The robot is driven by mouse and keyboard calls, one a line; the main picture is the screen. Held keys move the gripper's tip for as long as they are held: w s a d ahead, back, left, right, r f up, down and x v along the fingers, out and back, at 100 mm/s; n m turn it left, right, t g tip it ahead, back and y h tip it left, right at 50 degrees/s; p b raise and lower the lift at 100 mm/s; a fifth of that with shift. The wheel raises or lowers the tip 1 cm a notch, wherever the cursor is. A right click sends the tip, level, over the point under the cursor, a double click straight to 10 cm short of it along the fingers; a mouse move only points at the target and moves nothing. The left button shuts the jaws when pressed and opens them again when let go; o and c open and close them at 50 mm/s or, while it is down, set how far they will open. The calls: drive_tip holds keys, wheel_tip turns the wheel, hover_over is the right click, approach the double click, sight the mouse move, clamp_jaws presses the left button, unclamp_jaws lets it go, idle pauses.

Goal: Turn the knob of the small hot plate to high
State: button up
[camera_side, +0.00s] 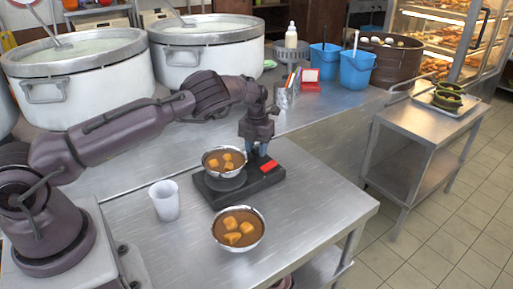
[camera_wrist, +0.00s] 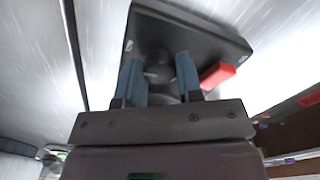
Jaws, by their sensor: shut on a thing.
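The small hot plate (camera_side: 222,198) is a low black box on the steel table, with a red block (camera_side: 269,166) on its right part. The red block also shows in the wrist view (camera_wrist: 217,75), beside the right finger. A metal bowl of brown soup with orange chunks (camera_side: 224,160) sits on the hot plate. My gripper (camera_side: 256,152) points down over the back of the hot plate. In the wrist view, its blue fingers (camera_wrist: 160,82) stand either side of a dark round knob (camera_wrist: 160,72), shut on it. The knob's marking and setting cannot be read.
A second soup bowl (camera_side: 238,229) stands in front of the hot plate. A white cup (camera_side: 164,200) stands to its left. Large stockpots (camera_side: 80,80) and blue buckets (camera_side: 356,70) are on the counter behind. The table's right front corner is clear.

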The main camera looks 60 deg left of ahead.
drive_tip(key=n, duration=1.2)
drive_tip(key=shift+n, duration=2.1)
drive_tip(key=o, duration=0.9)
drive_tip(key=shift+r, duration=0.1)
